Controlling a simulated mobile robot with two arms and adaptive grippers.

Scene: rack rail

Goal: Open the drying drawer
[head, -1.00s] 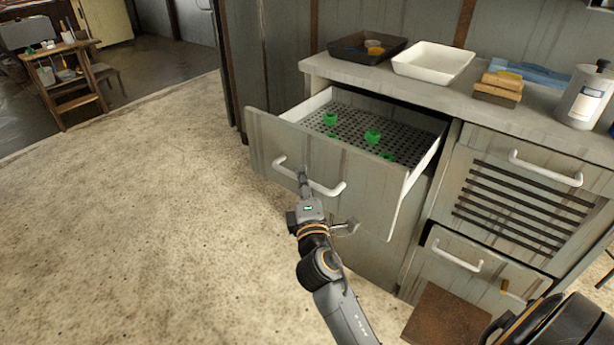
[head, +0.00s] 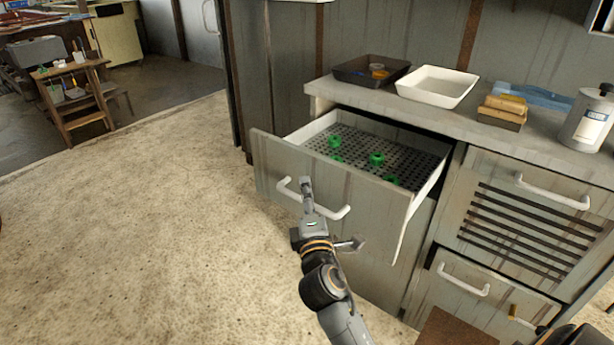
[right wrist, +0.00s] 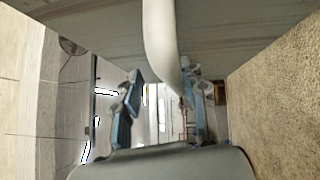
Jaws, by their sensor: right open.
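The drying drawer (head: 345,200) is pulled well out from under the counter. Its perforated tray (head: 405,162) shows, with several green pieces (head: 376,159) on it. A white bar handle (head: 336,213) runs across its grey front. My right gripper (head: 330,212) is at this handle with its fingers spread. In the right wrist view the white handle (right wrist: 158,35) reaches down between the two open fingers of the gripper (right wrist: 162,88). It does not look clamped; contact with one finger is unclear.
A slatted drawer (head: 522,213) and a lower drawer (head: 480,290) are to the right, both with white handles. The counter (head: 465,115) holds a dark tray (head: 368,70), a white tray (head: 437,87), sponge-like blocks (head: 503,110) and a bottle (head: 588,120). The floor to the left is clear.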

